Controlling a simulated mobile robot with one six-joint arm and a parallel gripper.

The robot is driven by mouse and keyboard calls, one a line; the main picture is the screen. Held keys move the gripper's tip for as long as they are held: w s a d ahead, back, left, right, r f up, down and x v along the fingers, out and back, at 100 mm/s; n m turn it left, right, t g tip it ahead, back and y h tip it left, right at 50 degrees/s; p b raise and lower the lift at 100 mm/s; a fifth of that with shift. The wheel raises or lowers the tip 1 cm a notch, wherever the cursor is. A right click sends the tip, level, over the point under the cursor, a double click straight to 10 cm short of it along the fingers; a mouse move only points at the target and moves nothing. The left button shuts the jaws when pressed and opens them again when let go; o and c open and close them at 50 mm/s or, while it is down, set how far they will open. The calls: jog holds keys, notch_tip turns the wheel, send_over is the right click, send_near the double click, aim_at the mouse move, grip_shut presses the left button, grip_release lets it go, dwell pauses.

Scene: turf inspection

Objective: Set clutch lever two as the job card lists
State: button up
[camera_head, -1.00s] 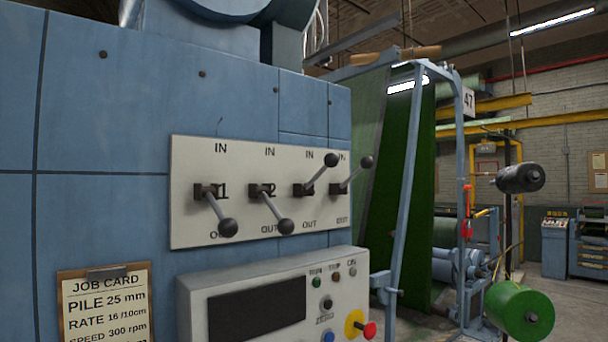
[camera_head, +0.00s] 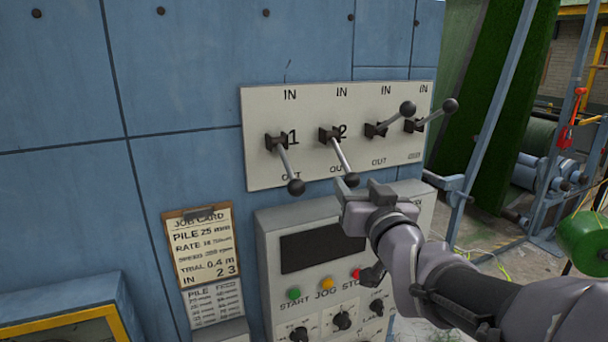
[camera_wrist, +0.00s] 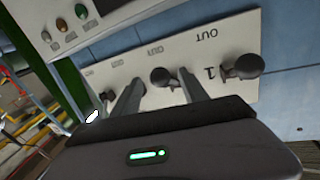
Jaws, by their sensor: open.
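Clutch lever two (camera_head: 343,155) is tilted down towards OUT on the white lever plate (camera_head: 262,170). Its dark ball knob (camera_head: 351,180) is close to my gripper (camera_head: 357,190), which reaches in from the lower right. In the wrist view my gripper (camera_wrist: 160,80) is open, and a dark knob (camera_wrist: 161,77) shows between its two fingers. I cannot tell if they touch it. The job card (camera_head: 203,247) reads "IN 2 3" on its bottom line. Lever one (camera_head: 286,160) also points down. The third (camera_head: 392,119) and fourth (camera_head: 434,115) levers point up towards IN.
Below the plate is a grey control box with a dark screen (camera_head: 322,248), buttons and knobs. Lever one's knob (camera_wrist: 245,66) is close beside my fingers in the wrist view. A yellow-edged blue box (camera_head: 65,325) stands at lower left. Blue machine frame and green turf are at right.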

aim_at(355, 184)
jog(key=w, duration=0.3)
jog(key=shift+w+a+p, duration=0.1)
jog(key=shift+w+p, duration=0.1)
jog(key=shift+p, duration=0.1)
jog(key=shift+s, duration=0.1)
grip_shut()
dwell(1.1)
